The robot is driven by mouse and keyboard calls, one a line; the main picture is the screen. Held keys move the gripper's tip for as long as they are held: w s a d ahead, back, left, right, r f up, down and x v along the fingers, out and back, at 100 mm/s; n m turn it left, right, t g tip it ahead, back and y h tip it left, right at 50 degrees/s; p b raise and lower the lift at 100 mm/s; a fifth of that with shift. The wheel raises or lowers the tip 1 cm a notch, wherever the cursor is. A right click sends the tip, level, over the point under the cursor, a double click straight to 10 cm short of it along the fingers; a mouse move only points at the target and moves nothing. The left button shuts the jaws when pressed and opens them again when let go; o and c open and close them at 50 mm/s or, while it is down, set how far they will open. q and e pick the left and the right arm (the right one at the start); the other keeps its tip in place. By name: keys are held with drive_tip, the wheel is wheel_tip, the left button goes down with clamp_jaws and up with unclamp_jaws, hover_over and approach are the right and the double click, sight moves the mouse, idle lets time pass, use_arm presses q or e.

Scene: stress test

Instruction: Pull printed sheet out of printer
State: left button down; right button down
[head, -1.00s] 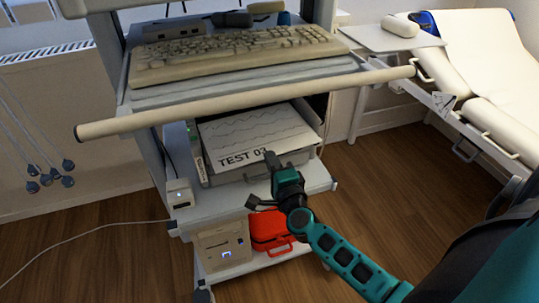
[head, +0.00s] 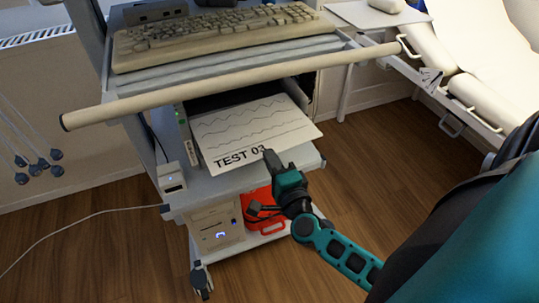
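The printed sheet (head: 240,128) shows wavy lines and the words "TEST 03". It sticks out of the front of the printer (head: 185,131), on a shelf of the cart under the keyboard. Its back edge is in the shadow of the printer and its front edge hangs out over the shelf. My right gripper (head: 270,160) is at the sheet's front edge. One dark finger shows on top of the paper by the "03"; the other finger is hidden below. It looks shut on the sheet. My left gripper is not in view.
The cart's long handle bar (head: 230,88) crosses above the sheet, with a keyboard (head: 215,37) behind it. A red case (head: 262,208) and a beige box (head: 214,226) stand on the lower shelf. A bed (head: 490,75) is at the right. The floor in front is clear.

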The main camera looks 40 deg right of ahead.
drive_tip(key=r+p+v, duration=0.2)
drive_tip(key=r+v, duration=0.1)
drive_tip(key=v, duration=1)
drive_tip(key=shift+s+a, duration=0.15)
drive_tip(key=shift+s, duration=0.05)
